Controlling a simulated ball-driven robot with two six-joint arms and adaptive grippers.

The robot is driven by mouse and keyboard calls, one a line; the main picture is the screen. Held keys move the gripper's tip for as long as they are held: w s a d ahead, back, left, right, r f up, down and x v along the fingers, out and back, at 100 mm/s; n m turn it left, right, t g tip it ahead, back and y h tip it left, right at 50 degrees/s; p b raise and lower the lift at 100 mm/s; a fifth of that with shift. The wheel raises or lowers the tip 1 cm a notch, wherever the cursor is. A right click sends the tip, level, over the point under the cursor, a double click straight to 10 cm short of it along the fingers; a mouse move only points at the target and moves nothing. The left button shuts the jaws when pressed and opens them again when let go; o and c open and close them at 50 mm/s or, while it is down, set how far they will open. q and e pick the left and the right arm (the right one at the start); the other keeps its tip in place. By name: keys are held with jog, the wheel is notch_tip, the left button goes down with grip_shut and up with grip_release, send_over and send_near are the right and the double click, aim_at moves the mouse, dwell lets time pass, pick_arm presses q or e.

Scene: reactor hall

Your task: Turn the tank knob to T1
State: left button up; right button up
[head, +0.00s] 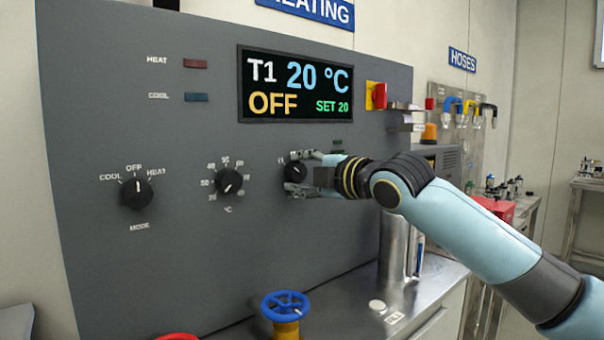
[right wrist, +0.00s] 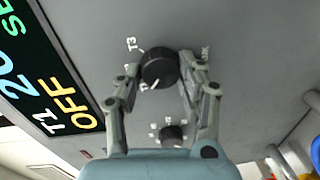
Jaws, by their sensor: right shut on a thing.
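The tank knob (head: 294,172) is a round black knob on the grey control panel (head: 190,250), to the right of the temperature knob. My right gripper (head: 298,173) is shut on it, one finger above and one below. In the right wrist view the tank knob (right wrist: 159,68) sits between the two fingertips of my right gripper (right wrist: 163,64). A pale pointer mark shows on its edge at the lower left there. A T3 label is readable beside it; other labels are partly hidden by the fingers. The display (head: 296,87) reads T1, 20 °C, OFF, SET 20. My left gripper is out of view.
The mode knob (head: 136,193) and the temperature knob (head: 229,181) are to the left. A red and yellow switch (head: 376,96) is above right. A blue valve wheel (head: 285,305) stands below, in front of the panel. The panel between them is clear.

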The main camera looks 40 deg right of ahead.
jog(key=shift+f, duration=0.1)
jog(key=o, duration=1.2)
jog(key=shift+c, duration=0.2)
jog(key=s, duration=0.7)
jog(key=shift+s+d+r, duration=0.25)
jog(key=shift+r, duration=0.1)
